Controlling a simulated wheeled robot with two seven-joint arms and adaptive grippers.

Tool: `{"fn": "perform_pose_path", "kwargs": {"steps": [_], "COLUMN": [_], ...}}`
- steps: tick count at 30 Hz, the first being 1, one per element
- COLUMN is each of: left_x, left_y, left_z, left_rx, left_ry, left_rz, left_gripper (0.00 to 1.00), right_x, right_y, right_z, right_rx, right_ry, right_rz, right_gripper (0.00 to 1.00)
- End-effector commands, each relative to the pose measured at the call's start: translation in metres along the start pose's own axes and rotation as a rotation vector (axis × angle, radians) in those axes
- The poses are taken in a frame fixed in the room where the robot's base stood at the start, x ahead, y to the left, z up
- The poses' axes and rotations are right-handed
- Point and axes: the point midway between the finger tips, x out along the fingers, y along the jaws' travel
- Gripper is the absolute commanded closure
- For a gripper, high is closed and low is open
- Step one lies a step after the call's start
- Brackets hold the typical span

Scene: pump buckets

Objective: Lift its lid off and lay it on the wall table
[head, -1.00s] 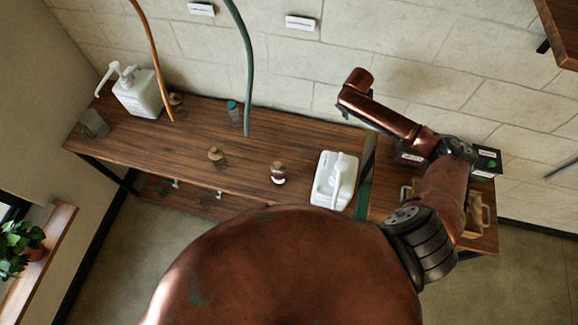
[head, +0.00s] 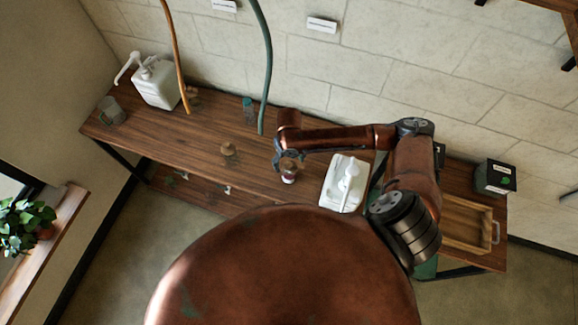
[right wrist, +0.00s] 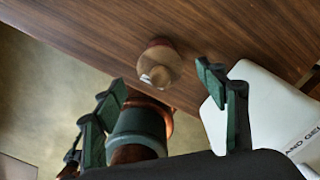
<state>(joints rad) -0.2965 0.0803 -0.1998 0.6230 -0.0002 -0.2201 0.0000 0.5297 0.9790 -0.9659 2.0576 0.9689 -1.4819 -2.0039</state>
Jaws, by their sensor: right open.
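A small jar (head: 289,176) with a brown knobbed lid and a pale label stands near the front edge of the long wooden table against the wall (head: 195,140). In the right wrist view a round tan lidded jar (right wrist: 158,62) shows beyond the fingertips, apart from them. My right gripper (head: 287,160) is open and empty, just above the jar; its green fingers (right wrist: 165,95) spread wide in the wrist view. It partly hides the jar top in the head view. My left gripper is out of view.
A white pump container (head: 343,183) stands right of the jar, close to my right finger. Another pump container (head: 157,80), a mug (head: 112,111) and a small brown item (head: 228,149) stand left. A wooden tray (head: 468,224) and black box (head: 494,177) are at right. Hoses hang above.

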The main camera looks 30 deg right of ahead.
Motion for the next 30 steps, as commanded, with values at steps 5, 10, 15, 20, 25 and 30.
{"fn": "perform_pose_path", "kwargs": {"steps": [5, 10, 15, 20, 25, 30], "left_x": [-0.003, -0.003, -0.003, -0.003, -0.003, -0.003], "left_y": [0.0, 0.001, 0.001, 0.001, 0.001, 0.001], "left_z": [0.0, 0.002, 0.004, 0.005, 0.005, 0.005], "left_rx": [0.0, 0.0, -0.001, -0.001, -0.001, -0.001], "left_ry": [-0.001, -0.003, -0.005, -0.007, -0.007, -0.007], "left_rz": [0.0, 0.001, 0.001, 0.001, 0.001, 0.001], "left_gripper": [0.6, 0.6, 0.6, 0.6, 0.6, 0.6], "right_x": [0.019, 0.023, 0.022, 0.022, 0.022, 0.022], "right_y": [0.0, 0.0, 0.0, 0.0, 0.0, 0.0], "right_z": [0.0, 0.001, 0.001, 0.001, 0.001, 0.001], "right_rx": [0.0, 0.0, -0.001, -0.001, 0.0, 0.0], "right_ry": [0.0, -0.002, -0.002, -0.002, -0.002, -0.002], "right_rz": [0.0, 0.0, 0.0, 0.0, 0.0, 0.0], "right_gripper": [0.34, 0.34, 0.39, 0.5, 0.62, 0.72]}}
